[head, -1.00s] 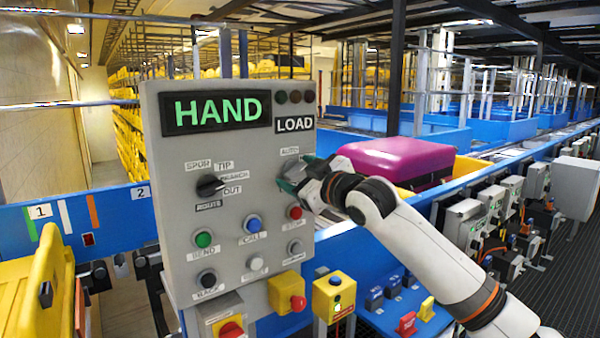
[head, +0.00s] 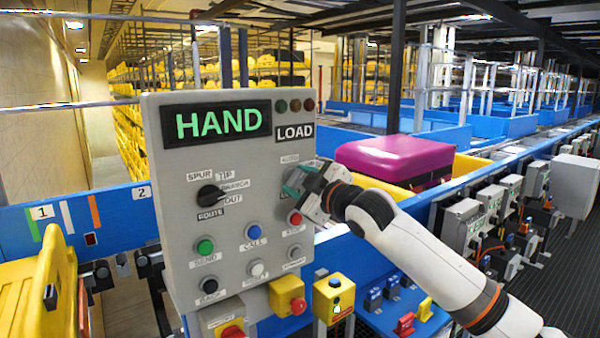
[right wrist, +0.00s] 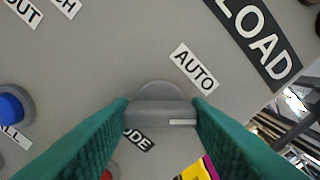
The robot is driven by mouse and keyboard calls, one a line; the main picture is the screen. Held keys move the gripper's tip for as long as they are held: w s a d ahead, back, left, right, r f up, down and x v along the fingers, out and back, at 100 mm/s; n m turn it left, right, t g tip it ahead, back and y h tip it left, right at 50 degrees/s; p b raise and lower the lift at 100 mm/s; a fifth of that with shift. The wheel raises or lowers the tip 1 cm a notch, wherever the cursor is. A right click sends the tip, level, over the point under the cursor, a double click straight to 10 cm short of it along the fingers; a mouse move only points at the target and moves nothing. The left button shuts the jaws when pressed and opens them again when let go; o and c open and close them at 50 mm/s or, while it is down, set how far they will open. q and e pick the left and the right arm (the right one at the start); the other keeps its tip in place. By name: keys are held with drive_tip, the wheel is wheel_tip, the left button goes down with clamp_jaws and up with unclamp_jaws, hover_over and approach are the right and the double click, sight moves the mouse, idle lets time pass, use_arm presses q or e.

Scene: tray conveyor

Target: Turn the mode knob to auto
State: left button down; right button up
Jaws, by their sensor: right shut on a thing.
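The grey mode knob (right wrist: 160,110) sits between the green fingers of my right gripper (right wrist: 160,118) in the right wrist view. The fingers touch both ends of its bar. A white mark shows at the bar's right end. The AUTO label (right wrist: 193,68) is above and right of the knob, and the MODE label (right wrist: 138,139) is partly hidden by the left finger. In the head view my right gripper (head: 300,183) is at the control panel (head: 170,160) and covers most of the knob. The panel display (head: 217,124) reads HAND. My left gripper is not in view.
The black route knob (head: 211,195) and several push buttons are left of and below my right gripper. A yellow box with a red emergency button (head: 298,306) is under the panel. A magenta suitcase (head: 395,160) lies on the conveyor behind my right arm.

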drive_tip(key=n+p, duration=0.4)
drive_tip(key=shift+r+n, duration=0.2)
drive_tip(key=shift+n, duration=0.1)
drive_tip(key=n+p, duration=0.2)
drive_tip(key=n, duration=0.1)
drive_tip(key=shift+f, duration=0.1)
drive_tip(key=shift+f+n+p, duration=0.1)
drive_tip(key=shift+n+p, duration=0.35)
drive_tip(key=shift+n, duration=0.15)
drive_tip(key=shift+f, duration=0.1)
drive_tip(key=o, duration=1)
drive_tip(key=shift+s+d, duration=0.1)
